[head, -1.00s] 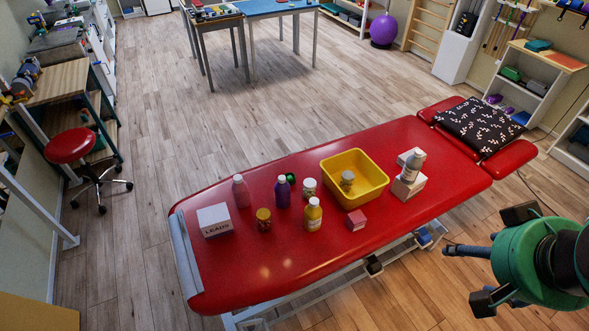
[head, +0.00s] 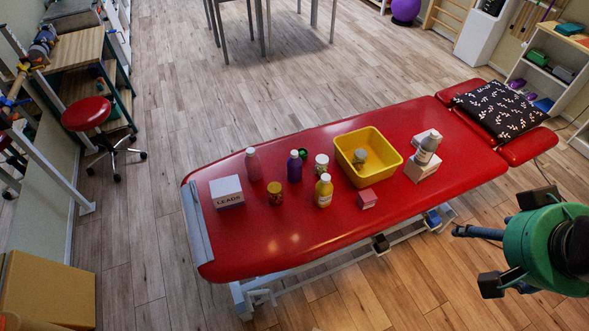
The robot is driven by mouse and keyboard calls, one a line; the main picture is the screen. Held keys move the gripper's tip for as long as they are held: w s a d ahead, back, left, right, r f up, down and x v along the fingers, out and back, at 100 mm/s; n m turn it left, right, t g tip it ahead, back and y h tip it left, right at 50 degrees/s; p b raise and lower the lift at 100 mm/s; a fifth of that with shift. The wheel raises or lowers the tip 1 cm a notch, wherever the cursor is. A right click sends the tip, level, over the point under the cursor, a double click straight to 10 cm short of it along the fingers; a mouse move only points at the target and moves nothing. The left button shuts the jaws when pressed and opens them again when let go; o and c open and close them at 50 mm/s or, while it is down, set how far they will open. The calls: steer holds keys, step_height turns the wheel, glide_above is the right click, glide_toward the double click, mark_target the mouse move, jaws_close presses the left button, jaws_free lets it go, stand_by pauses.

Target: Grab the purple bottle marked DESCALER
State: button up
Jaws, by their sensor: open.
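The purple bottle (head: 294,167) with a pale cap stands upright on the red treatment table (head: 290,240), left of the yellow bin. Its label is too small to read. A pink bottle (head: 253,165) stands to its left and a yellow bottle (head: 324,191) in front of it to the right. A small green object (head: 303,153) lies just behind it and a white jar (head: 321,164) stands to its right. My gripper (head: 483,259) is open and empty at the right, off the table's near side and well away from the purple bottle.
A white box marked LEADS (head: 227,192), an amber jar (head: 275,194) and a pink box (head: 367,199) stand on the table. The yellow bin (head: 391,161) holds a jar. A grey-white bottle (head: 427,149) rests on boxes. A patterned pillow (head: 502,115) lies at the far right end.

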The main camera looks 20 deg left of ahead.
steer(key=w+a+r+g+p, duration=0.15)
steer(key=w+a, duration=0.25)
steer(key=w, duration=0.4)
steer(key=w+a+r, duration=0.2)
steer(key=w+a, duration=0.2)
steer(key=w, duration=0.5)
steer(key=w+a+f+m, duration=0.1)
steer(key=w+a+f, duration=0.1)
steer(key=w+a, duration=0.6)
steer(key=m+g+p, duration=0.2)
steer(key=g+p, duration=0.2)
glide_above(295, 152)
step_height(295, 152, down, 36)
steer(key=shift+w+r, duration=0.1)
steer(key=shift+a+f, duration=0.15)
steer(key=shift+f, duration=0.1)
